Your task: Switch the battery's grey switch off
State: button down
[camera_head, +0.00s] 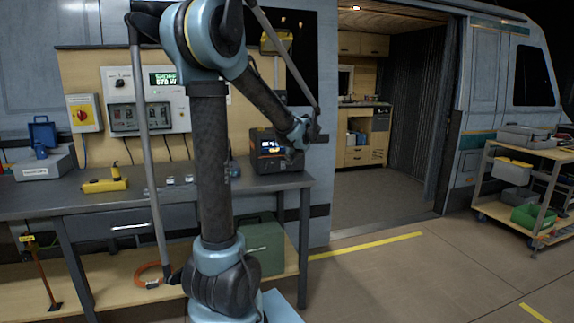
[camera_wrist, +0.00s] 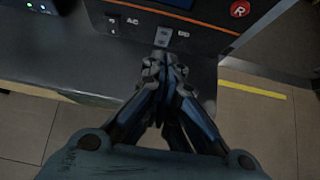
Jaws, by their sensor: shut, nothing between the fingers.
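The battery (camera_head: 264,166) is a dark box with orange trim and a lit display, standing on the right end of the workbench. In the wrist view its front panel (camera_wrist: 210,38) fills the top. A grey switch (camera_wrist: 162,36) sits on it between the "AC" and "DC" lettering; I cannot tell its position. A small dark switch (camera_wrist: 113,21) is left of "AC". My gripper (camera_wrist: 163,62) is shut and empty, its fingertips just below the grey switch; contact is unclear. In the head view my gripper (camera_head: 300,134) is at the battery's front right.
The workbench (camera_head: 75,200) runs left, with a yellow tool (camera_head: 106,182) and a toolbox (camera_head: 44,162) on it. A red round button marked R (camera_wrist: 239,8) is to the panel's right. Open floor (camera_head: 400,260) lies right of the bench; a cart (camera_head: 520,185) stands farther right.

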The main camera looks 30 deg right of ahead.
jog(key=s+r, duration=0.3)
jog(key=r, duration=0.1)
jog(key=shift+s+a+r, duration=0.4)
